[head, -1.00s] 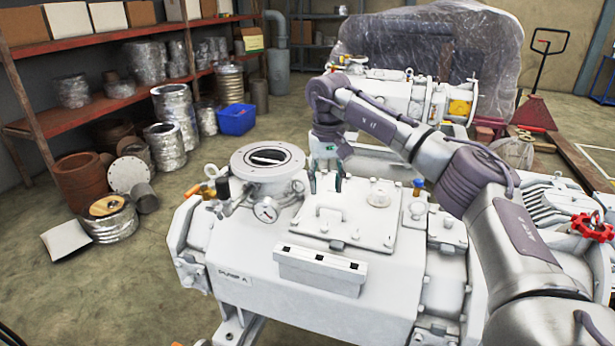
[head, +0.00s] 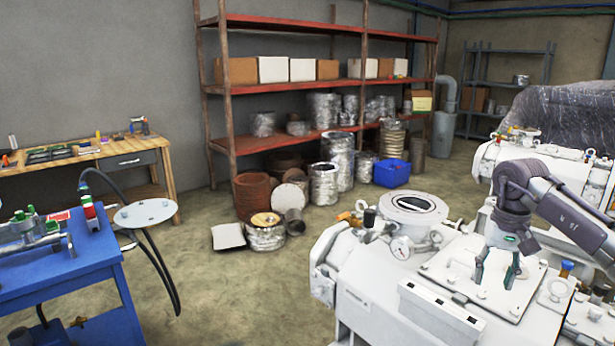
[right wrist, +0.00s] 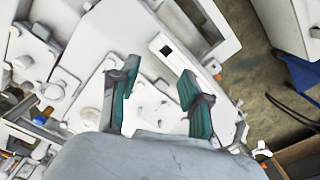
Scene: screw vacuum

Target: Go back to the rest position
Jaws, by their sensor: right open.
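My right gripper (head: 497,276) is open, its two green-sided fingers pointing down over the square top plate (head: 463,284) of the white pump (head: 372,311). Nothing is between the fingers. In the right wrist view the open right gripper (right wrist: 158,100) shows with its fingers apart above the white pump body; whether the tips touch it cannot be told. The pump has a round flange (head: 413,206) and a pressure gauge (head: 400,247) left of the gripper in the head view. My left gripper is not in view.
A blue workbench (head: 75,280) with tools stands at the left. A wooden table (head: 120,160) is behind it. Red shelves (head: 290,87) with cartons stand at the back, with drums and a blue crate (head: 391,173) below. The floor (head: 230,300) between bench and pump is open.

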